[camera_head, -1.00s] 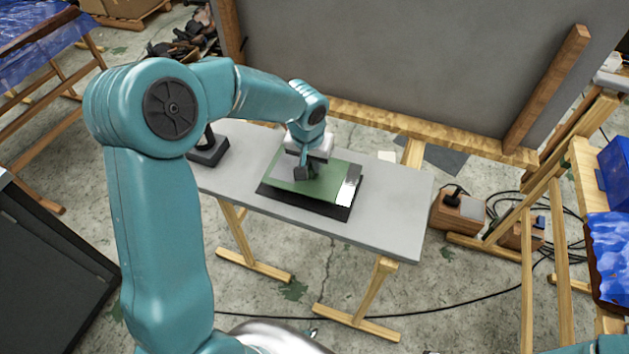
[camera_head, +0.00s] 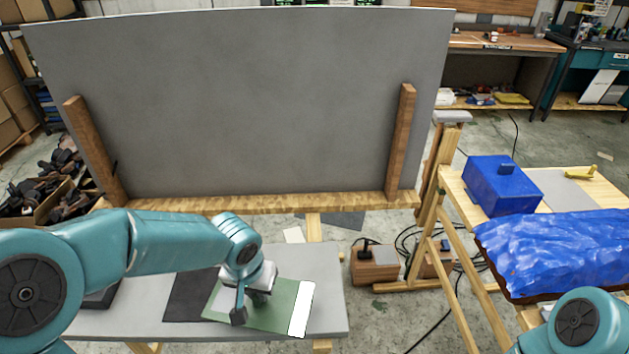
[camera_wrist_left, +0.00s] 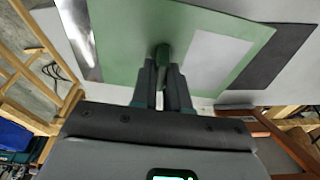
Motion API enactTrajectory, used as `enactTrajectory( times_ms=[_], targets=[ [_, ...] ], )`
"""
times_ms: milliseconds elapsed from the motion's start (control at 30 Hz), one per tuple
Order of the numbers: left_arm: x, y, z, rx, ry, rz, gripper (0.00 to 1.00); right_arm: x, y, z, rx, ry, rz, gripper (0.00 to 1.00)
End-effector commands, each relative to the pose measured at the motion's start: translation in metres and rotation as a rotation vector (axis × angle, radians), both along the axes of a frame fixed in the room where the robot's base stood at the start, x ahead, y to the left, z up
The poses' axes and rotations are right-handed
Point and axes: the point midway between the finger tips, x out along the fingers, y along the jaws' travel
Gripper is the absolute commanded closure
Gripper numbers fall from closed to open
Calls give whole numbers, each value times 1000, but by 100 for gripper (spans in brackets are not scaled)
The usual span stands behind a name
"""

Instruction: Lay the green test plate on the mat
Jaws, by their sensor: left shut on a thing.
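The green test plate (camera_head: 272,312) has a bright silver strip along its right end and lies over or just above a grey table. The dark mat (camera_head: 187,298) sticks out at the plate's left; the plate covers part of it in the picture. My left gripper (camera_head: 252,299) is over the plate's middle. In the left wrist view, the gripper (camera_wrist_left: 163,72) is shut on a small upright grip on the green plate (camera_wrist_left: 120,65). The mat (camera_wrist_left: 278,58) shows beyond the plate's right edge there. I cannot tell whether the plate touches the table. My right gripper is out of view.
The grey table (camera_head: 330,285) has a bare strip right of the plate. A large grey panel (camera_head: 260,100) stands behind it. A dark object (camera_head: 102,298) sits at the table's left, partly behind my arm. A blue box (camera_head: 500,185) and blue sheet (camera_head: 555,250) are on the right stand.

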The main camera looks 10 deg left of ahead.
Motion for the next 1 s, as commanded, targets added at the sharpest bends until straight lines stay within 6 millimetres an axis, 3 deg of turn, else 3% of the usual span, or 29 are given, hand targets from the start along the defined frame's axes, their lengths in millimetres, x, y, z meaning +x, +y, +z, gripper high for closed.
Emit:
enactTrajectory(
  times_ms=[900, 1000],
  targets=[
    [2, 1, 2, -2, -7, 7, 100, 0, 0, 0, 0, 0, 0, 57],
    [4, 1, 13, 0, -12, 7, 100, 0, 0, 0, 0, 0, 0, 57]
  ],
)
